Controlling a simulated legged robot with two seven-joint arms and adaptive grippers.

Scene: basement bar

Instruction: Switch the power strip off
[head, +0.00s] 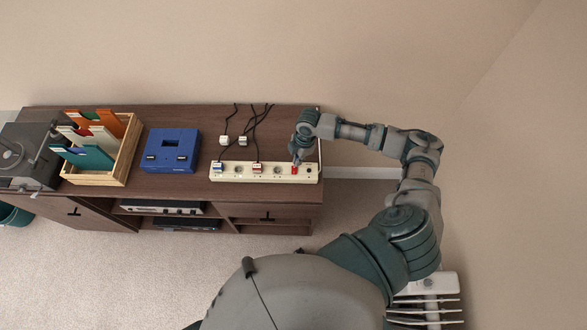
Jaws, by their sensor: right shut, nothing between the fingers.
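The white power strip (265,178) lies along the front part of the brown cabinet top. Two plugs sit in its left and middle sockets, one with a blue mark (217,167) and one with a red mark (257,168). A red switch (294,170) shows near its right end. My right gripper (297,160) is shut and empty, pointing down at the red switch. I cannot tell whether it touches the switch or which way the switch is tipped. My left gripper is not in view.
Two loose white plugs (242,141) with black cords lie behind the strip. A blue console (171,150), a wooden crate (130,145) of records and a turntable (28,155) stand to the left. The cabinet (200,118) backs onto a wall.

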